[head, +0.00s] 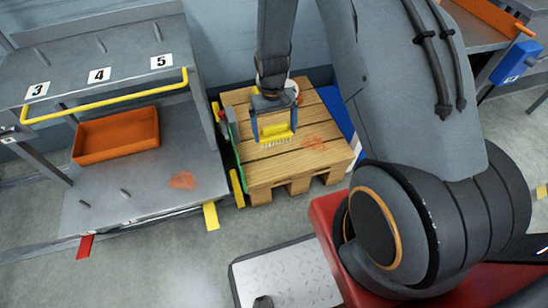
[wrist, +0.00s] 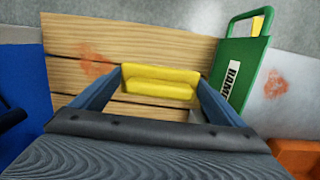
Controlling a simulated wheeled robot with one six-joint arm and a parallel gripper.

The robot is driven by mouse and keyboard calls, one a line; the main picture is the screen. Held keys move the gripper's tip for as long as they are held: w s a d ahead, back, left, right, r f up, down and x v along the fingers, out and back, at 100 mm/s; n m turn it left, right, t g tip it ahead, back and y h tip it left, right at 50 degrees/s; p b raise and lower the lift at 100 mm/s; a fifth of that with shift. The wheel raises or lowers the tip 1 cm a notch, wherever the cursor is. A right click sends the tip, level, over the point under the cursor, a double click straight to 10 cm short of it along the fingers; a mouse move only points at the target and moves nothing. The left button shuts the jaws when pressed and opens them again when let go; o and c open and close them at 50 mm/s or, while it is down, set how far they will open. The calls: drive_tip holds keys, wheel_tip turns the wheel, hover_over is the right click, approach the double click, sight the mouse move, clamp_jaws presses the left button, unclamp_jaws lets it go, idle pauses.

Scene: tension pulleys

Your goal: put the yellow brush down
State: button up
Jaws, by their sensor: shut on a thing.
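The yellow brush (head: 276,134) has pale bristles along its lower edge in the head view. My gripper (head: 274,128) is shut on it and points down over the wooden pallet (head: 265,171). In the wrist view the yellow brush (wrist: 158,82) sits between the two blue fingers of my gripper (wrist: 160,88), with the pallet's planks behind it. I cannot tell whether the bristles touch the planks.
A green board (wrist: 240,62) with a handle stands at the pallet's side. A grey workbench (head: 140,195) with an orange tray (head: 117,135) is at the left. A blue item (head: 337,112) lies at the pallet's right. Bare planks surround the brush.

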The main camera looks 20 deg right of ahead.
wheel_tip(320, 180, down, 10)
drive_tip(key=b, duration=0.2)
drive_tip(key=shift+b, duration=0.3)
drive_tip(key=o, duration=0.8)
drive_tip(key=shift+f, duration=0.15)
drive_tip(key=shift+o, duration=0.6)
